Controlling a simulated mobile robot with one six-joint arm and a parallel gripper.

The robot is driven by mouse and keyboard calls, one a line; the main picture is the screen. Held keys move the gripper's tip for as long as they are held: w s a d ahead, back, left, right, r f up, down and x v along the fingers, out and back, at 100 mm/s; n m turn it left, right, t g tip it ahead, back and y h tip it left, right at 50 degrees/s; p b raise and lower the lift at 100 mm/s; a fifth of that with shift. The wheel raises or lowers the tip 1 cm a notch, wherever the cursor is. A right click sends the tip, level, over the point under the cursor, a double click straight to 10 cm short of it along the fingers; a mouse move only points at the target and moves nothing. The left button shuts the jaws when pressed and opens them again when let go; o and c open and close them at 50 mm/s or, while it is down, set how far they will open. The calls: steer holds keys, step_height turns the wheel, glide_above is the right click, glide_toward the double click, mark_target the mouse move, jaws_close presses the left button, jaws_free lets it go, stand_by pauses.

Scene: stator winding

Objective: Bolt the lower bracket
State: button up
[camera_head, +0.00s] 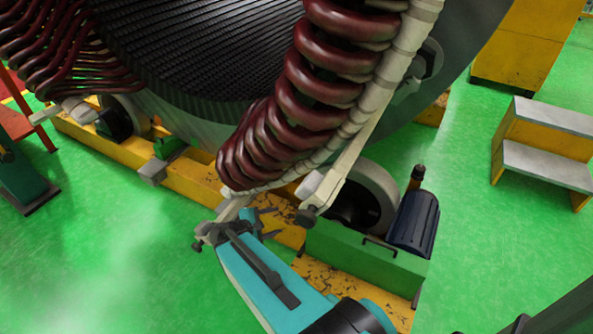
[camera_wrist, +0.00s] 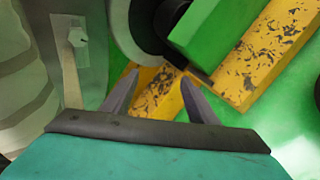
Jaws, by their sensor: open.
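My gripper (camera_head: 270,222) is open beside the lower end of the dark red coils (camera_head: 265,150), above the yellow base beam. In the wrist view its two pointed fingers (camera_wrist: 158,92) are spread with nothing between them. A pale bracket arm (camera_head: 345,165) runs down along the coils in the head view, with a dark bolt-like end (camera_head: 308,214) to the right of my gripper. Another pale piece (camera_head: 232,208) shows just behind my gripper. In the wrist view a small pale plate with a bolt head (camera_wrist: 77,37) sits left of the fingers, apart from them.
The large stator ring (camera_head: 190,60) stands on rollers (camera_head: 375,190) over a worn yellow beam (camera_head: 185,185). A green housing (camera_head: 350,255) with a dark blue motor (camera_head: 414,222) is close on the right. Yellow steps (camera_head: 545,155) stand farther right. Green floor is free at lower left.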

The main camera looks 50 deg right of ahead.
steer(key=w+d+r+n+t+h+b, duration=0.4)
steer(key=d+b, duration=0.5)
steer(key=b, duration=0.4)
steer(key=shift+w+d+r+n+h+b, duration=0.3)
steer(key=shift+w+r+n+h, duration=0.4)
steer(key=shift+w+r+h, duration=0.85)
steer(key=shift+w+d+f+y+b, duration=0.25)
steer(key=shift+w+f+y+b, duration=0.25)
steer(key=shift+b, duration=0.75)
steer(key=b+x, duration=0.2)
steer(key=b, duration=0.4)
steer(key=shift+r, duration=0.1)
steer(key=shift+b+x, duration=3.35)
steer(key=shift+x, duration=2.2)
steer(key=shift+r, duration=0.1)
